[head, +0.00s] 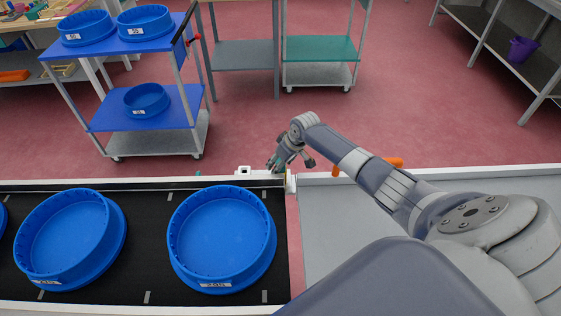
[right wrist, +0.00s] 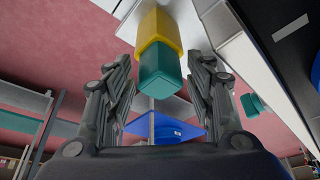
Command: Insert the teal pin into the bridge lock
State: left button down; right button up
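My right gripper (head: 290,157) is over the far rail of the conveyor, beside the end of the belt. In the right wrist view its two fingers (right wrist: 161,75) stand apart, on either side of a teal block (right wrist: 163,78), apparently the teal pin, with narrow gaps at its sides. A yellow block (right wrist: 158,33) lies directly against the teal one; I cannot tell whether they are joined. A white bracket (head: 243,171) on the rail may be part of the bridge lock. A second teal piece (right wrist: 252,105) shows to the right. My left gripper is out of view.
Blue round trays (head: 222,283) sit on the black conveyor belt (head: 148,240). A blue cart (head: 150,113) with more trays stands behind, left. An orange handle-like part (head: 394,162) is near my right forearm.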

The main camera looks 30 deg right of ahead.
dwell(0.3)
jog(key=v, duration=1.2)
